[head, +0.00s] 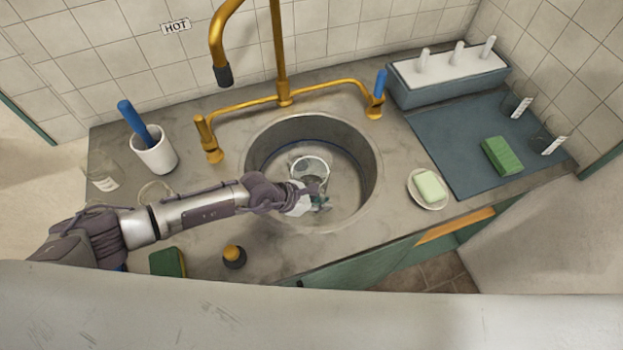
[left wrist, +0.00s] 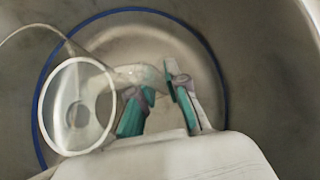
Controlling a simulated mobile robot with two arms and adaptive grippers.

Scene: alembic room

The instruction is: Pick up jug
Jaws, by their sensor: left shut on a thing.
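The jug (head: 311,167) is a clear vessel with a pale round rim. It is inside the round metal sink (head: 368,155), in front of the tap. My left gripper (head: 319,201) reaches down into the sink from the left, at the near side of the jug. In the left wrist view the jug (left wrist: 79,106) is at the left with its round opening towards the camera. The teal fingers of my left gripper (left wrist: 160,92) are shut on a clear part beside the rim, which looks like its handle. Whether the jug touches the sink bottom is unclear. My right gripper is out of view.
A brass tap (head: 285,95) stands behind the sink. A white cup with a blue-handled brush (head: 155,155) is at the left. A soap dish (head: 430,189) and a blue mat (head: 470,135) lie at the right. A dark bottle (head: 234,257) and green sponge (head: 167,262) are in front.

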